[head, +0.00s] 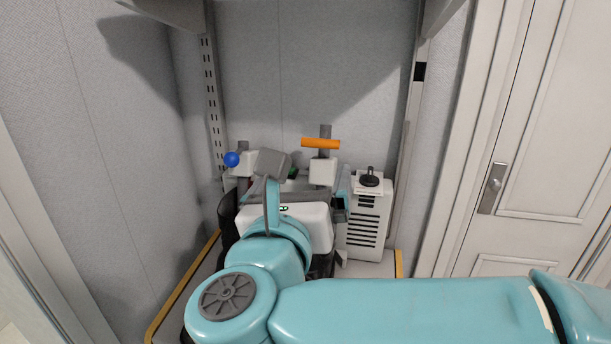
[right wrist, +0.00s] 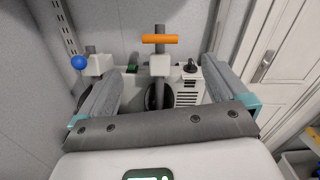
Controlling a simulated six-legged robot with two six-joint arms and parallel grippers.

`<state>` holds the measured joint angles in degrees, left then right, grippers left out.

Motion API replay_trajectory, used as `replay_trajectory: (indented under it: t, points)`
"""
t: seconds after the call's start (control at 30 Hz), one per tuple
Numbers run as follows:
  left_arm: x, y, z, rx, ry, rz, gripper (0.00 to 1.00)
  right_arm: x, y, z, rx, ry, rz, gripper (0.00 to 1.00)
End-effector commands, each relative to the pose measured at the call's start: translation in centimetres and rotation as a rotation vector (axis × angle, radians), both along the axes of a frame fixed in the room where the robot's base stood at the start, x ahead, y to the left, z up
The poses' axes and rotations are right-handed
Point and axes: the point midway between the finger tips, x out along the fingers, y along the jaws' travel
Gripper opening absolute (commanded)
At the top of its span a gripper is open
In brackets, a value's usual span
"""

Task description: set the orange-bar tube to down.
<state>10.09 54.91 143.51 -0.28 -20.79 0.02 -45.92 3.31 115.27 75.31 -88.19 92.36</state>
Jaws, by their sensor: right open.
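The orange bar (head: 321,143) lies level across the top of a grey stem, above a white block (head: 323,172), near the back wall. In the right wrist view the orange bar (right wrist: 160,39) is raised on its upright stem, beyond and between my fingers. My right gripper (head: 275,165) is in front of the fixture and left of the bar in the head view. In the right wrist view my right gripper (right wrist: 160,85) has its two fingers wide apart with nothing between them in contact. My left gripper is not in view.
A blue ball knob (head: 231,159) on a white block stands to the left. A white vented box (head: 367,215) with a black knob (head: 370,177) stands to the right. A yellow-edged shelf lies below. Walls close in the back and left; a door (head: 535,130) is right.

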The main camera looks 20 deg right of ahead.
Motion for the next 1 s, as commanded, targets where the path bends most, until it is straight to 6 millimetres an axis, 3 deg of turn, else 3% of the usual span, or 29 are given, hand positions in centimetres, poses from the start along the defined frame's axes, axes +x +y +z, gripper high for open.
replay_trajectory:
  t: [0.1,0.23,0.47,1.0]
  points:
    - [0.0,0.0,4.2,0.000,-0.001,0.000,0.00,0.2,0.1,1.4,-0.008,0.008,-0.003,1.00]
    - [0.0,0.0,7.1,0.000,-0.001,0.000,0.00,0.2,0.0,1.2,-0.008,0.007,-0.001,1.00]
    - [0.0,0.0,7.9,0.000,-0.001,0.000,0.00,1.2,-1.0,0.2,-0.001,0.004,-0.004,1.00]
    - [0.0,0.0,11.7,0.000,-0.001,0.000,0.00,10.7,-8.3,0.2,-0.001,0.005,-0.005,1.00]
